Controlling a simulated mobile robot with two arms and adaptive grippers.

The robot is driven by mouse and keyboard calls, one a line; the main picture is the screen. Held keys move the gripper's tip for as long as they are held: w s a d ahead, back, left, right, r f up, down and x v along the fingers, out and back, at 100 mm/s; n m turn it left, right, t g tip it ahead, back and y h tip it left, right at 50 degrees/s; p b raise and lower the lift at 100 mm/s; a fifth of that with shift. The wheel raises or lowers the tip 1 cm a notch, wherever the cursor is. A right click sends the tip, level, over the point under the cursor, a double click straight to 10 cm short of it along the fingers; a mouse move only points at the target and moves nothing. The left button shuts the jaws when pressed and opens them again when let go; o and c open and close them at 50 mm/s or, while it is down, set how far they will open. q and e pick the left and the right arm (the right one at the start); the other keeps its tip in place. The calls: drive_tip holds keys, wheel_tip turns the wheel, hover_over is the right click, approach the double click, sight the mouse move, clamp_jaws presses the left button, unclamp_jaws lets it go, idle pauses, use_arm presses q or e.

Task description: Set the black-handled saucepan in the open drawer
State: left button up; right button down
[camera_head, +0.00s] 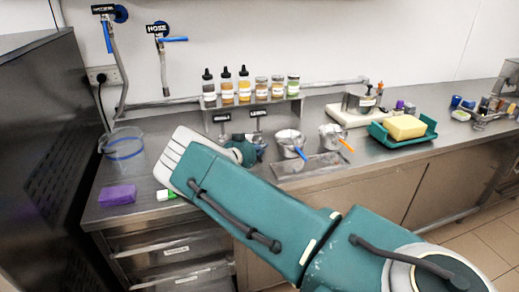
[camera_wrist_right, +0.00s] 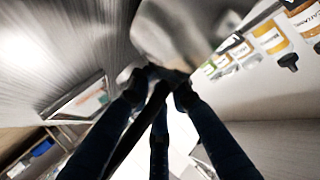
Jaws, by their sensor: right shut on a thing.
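My right arm crosses the head view from the lower right, and its hand hangs over the back of the counter, mostly hidden behind the arm. In the right wrist view the dark fingers of my right gripper (camera_wrist_right: 158,84) are shut on the black handle of the saucepan (camera_wrist_right: 175,35). The grey metal pan body is blurred beyond the fingertips. The drawer unit (camera_head: 172,250) is under the left end of the counter. Its fronts carry labels, and my arm covers part of it. I cannot clearly tell which drawer is open. My left gripper is out of view.
A purple block (camera_head: 117,195) and a clear container (camera_head: 122,143) are on the left counter. Several bottles and jars (camera_head: 245,85) line the back shelf. Metal pots (camera_head: 290,140) stand at the middle. A green tray (camera_head: 398,139) holds a yellow block. A dark cabinet (camera_head: 45,150) bounds the left.

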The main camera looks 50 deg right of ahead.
drive_tip(key=shift+s+a+f, duration=0.1)
drive_tip(key=shift+a+f, duration=0.05)
drive_tip(key=shift+f, duration=0.3)
drive_tip(key=c, duration=1.6)
unclamp_jaws()
drive_tip(key=shift+f, duration=0.15)
drive_tip(key=shift+c, duration=0.2)
drive_tip(key=shift+o, duration=0.3)
drive_tip(key=shift+w, duration=0.2)
